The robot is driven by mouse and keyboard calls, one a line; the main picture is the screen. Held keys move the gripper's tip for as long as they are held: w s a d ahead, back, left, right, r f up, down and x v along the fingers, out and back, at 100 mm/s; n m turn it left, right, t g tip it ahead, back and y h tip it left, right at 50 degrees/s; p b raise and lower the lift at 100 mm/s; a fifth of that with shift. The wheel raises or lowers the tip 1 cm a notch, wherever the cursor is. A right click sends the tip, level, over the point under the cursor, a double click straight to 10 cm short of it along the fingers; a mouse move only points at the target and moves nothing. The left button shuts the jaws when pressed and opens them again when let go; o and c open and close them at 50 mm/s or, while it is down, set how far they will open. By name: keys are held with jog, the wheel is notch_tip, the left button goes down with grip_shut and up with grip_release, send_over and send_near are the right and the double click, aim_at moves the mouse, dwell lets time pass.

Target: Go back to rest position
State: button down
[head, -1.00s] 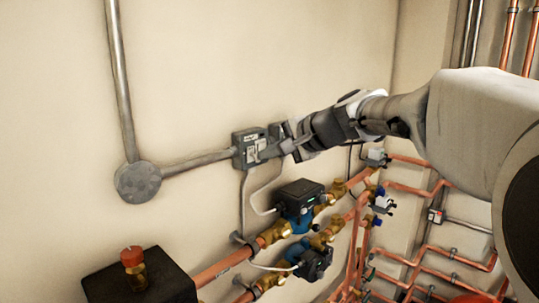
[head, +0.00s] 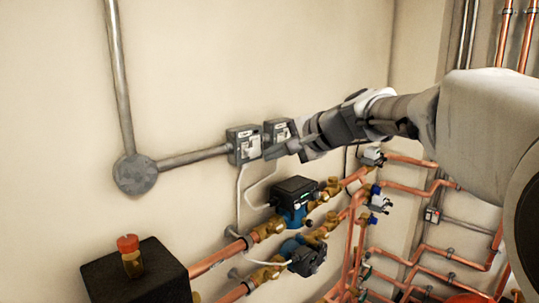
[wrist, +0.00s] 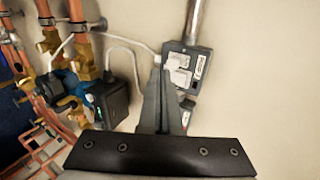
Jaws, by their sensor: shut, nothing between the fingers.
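My gripper (head: 288,147) is shut and empty, in front of the wall near two grey switch boxes. The left switch box (head: 243,145) has a pale switch on its face and joins a metal conduit. The right switch box (head: 277,130) is partly hidden behind my gripper. In the wrist view, my shut fingers (wrist: 163,72) point up at the wall, beside a switch box (wrist: 186,66). The second box (wrist: 187,111) shows partly behind the fingers there.
Below are copper pipes (head: 217,258) with two pumps, an upper one (head: 294,196) and a lower one (head: 305,260). A black box with a red-capped fitting (head: 128,244) stands at lower left. More pipework fills the right. The upper wall (head: 250,60) is bare.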

jog(key=v, duration=1)
jog(key=s+d+f+n+g+h, duration=0.1)
jog(key=s+d+f+n+h, duration=0.2)
jog(key=s+f, duration=0.8)
jog(key=s+d+f+n+g+h, duration=0.2)
jog(key=s+f+n+h, duration=0.3)
jog(key=s+f, duration=0.6)
jog(key=shift+s+d+f+n+b, duration=0.3)
jog(key=shift+s+d+n, duration=0.3)
jog(key=shift+s+d, duration=0.3)
jog(key=shift+a+r, duration=0.1)
